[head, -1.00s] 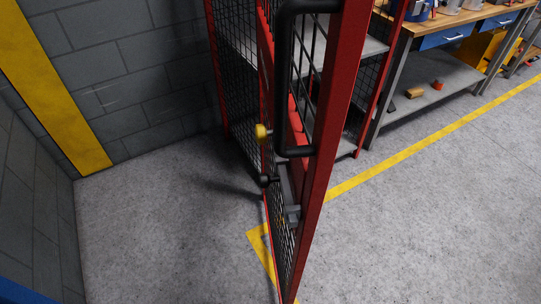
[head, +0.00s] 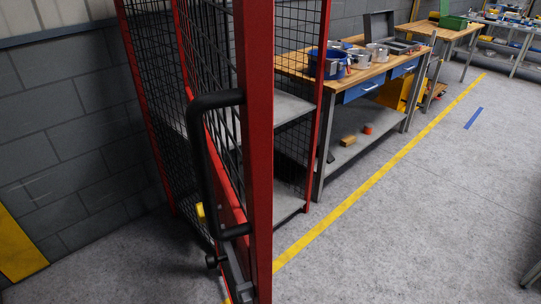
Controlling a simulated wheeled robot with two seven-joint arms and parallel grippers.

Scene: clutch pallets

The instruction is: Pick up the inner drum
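No part that I can surely call the inner drum shows. On the wooden workbench (head: 293,66) stand a blue round container (head: 328,64) and silver metal cylinders, one in the middle (head: 361,59) and one to its right (head: 379,53). They are too small and far to tell which, if any, is the drum. Neither of my grippers is in view.
A red-framed mesh cage door (head: 258,150) with a black handle (head: 198,160) stands close in front. Grey shelves sit behind its mesh. A second bench (head: 443,33) holds a green box (head: 453,22).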

